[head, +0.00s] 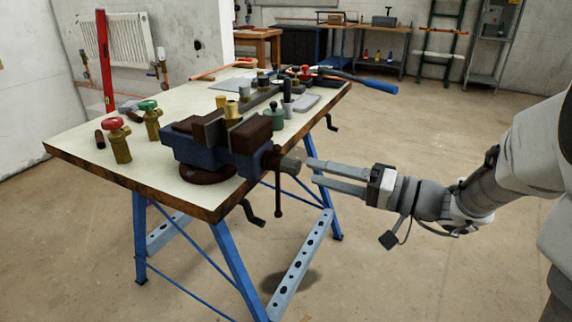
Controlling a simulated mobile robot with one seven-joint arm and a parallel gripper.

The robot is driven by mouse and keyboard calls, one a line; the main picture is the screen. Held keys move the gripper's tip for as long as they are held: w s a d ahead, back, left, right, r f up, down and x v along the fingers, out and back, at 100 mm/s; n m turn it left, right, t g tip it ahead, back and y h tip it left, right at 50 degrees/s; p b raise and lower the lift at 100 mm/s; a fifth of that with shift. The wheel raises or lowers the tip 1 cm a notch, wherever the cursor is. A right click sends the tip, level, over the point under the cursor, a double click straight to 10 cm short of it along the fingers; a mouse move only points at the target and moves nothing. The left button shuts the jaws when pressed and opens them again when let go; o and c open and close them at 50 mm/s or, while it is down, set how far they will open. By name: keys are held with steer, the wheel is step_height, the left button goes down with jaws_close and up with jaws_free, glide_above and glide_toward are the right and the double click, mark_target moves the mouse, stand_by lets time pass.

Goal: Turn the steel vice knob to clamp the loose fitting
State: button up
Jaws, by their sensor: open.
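A blue vice (215,150) with brown jaws stands on a round base at the near right corner of the workbench. A brass fitting (232,112) shows at the top of its jaws; I cannot tell how tightly it sits. The steel knob (291,165) is at the right end of the vice screw, past the bench edge, with a dark handle bar (278,195) hanging down beside it. My gripper (310,172) is open and empty. It points left, with its fingertips just right of the knob; I cannot tell if they touch it.
The pale-topped workbench (80,142) stands on blue legs. Red-handled (115,135) and green-handled (150,115) brass valves stand left of the vice. A blue-handled tool (379,86) overhangs the bench's far right end. The floor (430,290) on the right is clear.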

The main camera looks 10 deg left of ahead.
mark_target(299, 168)
steer(key=shift+x, duration=2.45)
jaws_close()
